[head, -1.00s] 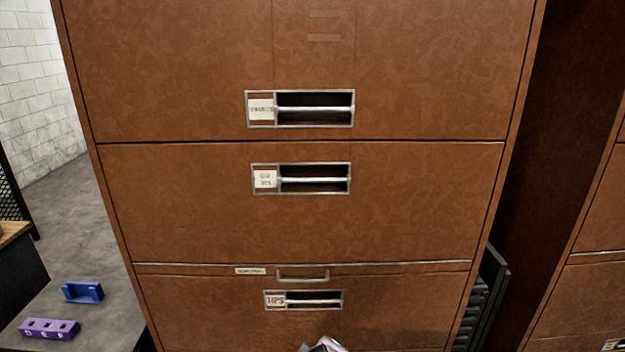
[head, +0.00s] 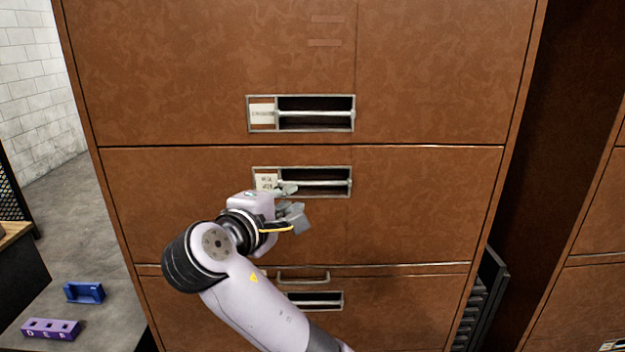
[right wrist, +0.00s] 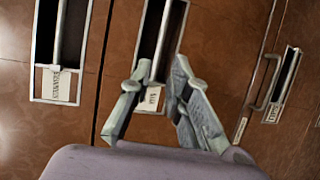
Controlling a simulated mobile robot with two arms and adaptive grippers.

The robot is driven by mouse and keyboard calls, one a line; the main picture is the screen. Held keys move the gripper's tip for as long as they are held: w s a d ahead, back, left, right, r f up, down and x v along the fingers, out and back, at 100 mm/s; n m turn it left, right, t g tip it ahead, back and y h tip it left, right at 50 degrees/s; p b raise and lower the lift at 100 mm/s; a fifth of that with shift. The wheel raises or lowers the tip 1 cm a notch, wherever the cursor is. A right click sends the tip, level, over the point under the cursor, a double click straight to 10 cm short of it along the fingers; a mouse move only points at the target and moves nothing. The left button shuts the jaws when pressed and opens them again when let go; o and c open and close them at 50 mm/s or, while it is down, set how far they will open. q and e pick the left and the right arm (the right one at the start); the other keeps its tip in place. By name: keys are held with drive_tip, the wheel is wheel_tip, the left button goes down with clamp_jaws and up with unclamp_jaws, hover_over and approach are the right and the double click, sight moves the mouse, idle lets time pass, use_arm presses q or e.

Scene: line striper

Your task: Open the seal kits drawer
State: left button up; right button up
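The middle drawer (head: 420,200) of the brown cabinet is shut, its front flush with the others. Its recessed metal pull has a horizontal bar (head: 322,183) and a small label at the left, blurred but seeming to read seal kits. My right gripper (head: 290,201) is at the left end of this pull, just in front of it. In the right wrist view its two fingers (right wrist: 162,75) are apart, with the pull's label (right wrist: 152,99) and bar end seen between them. I cannot tell whether they touch the bar. My left gripper is not in view.
An upper drawer (head: 430,75) and a lower drawer (head: 400,310) with similar pulls are shut. A thin handle (head: 303,279) sits just above the lower pull. A blue part (head: 84,292) and a purple block (head: 50,329) lie at the lower left. Another cabinet stands at right.

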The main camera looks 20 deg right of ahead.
sight(312, 184)
drive_tip(key=p+x, duration=0.3)
drive_tip(key=x, duration=0.9)
drive_tip(key=shift+w+d, duration=0.1)
drive_tip(key=shift+c, duration=0.4)
clamp_jaws()
drive_tip(key=shift+f, duration=0.1)
